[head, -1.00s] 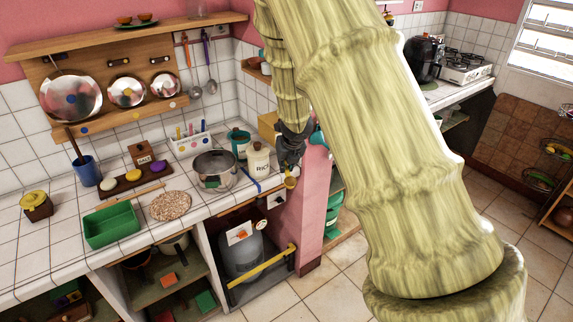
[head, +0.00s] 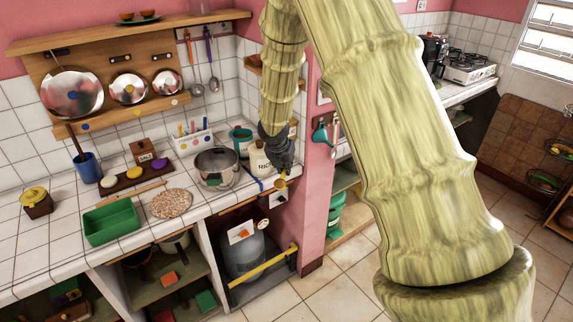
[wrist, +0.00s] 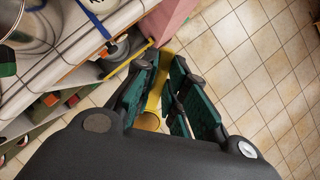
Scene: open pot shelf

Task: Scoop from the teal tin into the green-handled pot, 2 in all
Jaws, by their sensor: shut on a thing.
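My gripper (wrist: 165,90) is shut on a yellow scoop (wrist: 150,121), whose handle runs between the fingers in the wrist view. In the head view my gripper (head: 282,165) is at the counter's right end, with the scoop (head: 280,185) hanging below it, just off the counter's front edge. The teal tin (head: 240,135) stands at the back of the counter, left of my gripper. A steel pot (head: 213,172) stands in front and left of the tin; it also shows in the wrist view (wrist: 40,42). What the scoop holds is unclear.
A white RICE tin (head: 258,162) stands between pot and gripper, partly hidden by the gripper. A round speckled mat (head: 171,203) and a green tray (head: 112,222) lie left of the pot. A pink wall end (head: 315,190) rises just right of the gripper.

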